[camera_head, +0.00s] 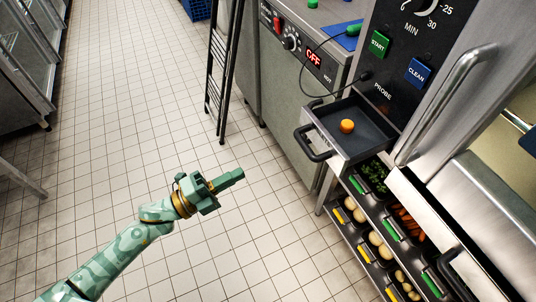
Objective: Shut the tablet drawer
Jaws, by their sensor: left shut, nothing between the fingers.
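The tablet drawer (359,150) stands pulled out at the right of the view, below the control panel. It is a dark tray with a black bar handle (310,143) on its left front. An orange round tablet (347,126) lies inside it. My left gripper (238,174) is shut and empty, over the tiled floor to the left of the drawer and apart from its handle. Its fingers point right toward the drawer side. My right gripper is not in view.
The panel has a green START button (379,44) and a blue CLEAN button (418,72). A probe cable hangs above the drawer. Below are bins of vegetables (379,247). A steel counter unit (290,90) and a black rack (220,75) stand behind. Open tiled floor lies left.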

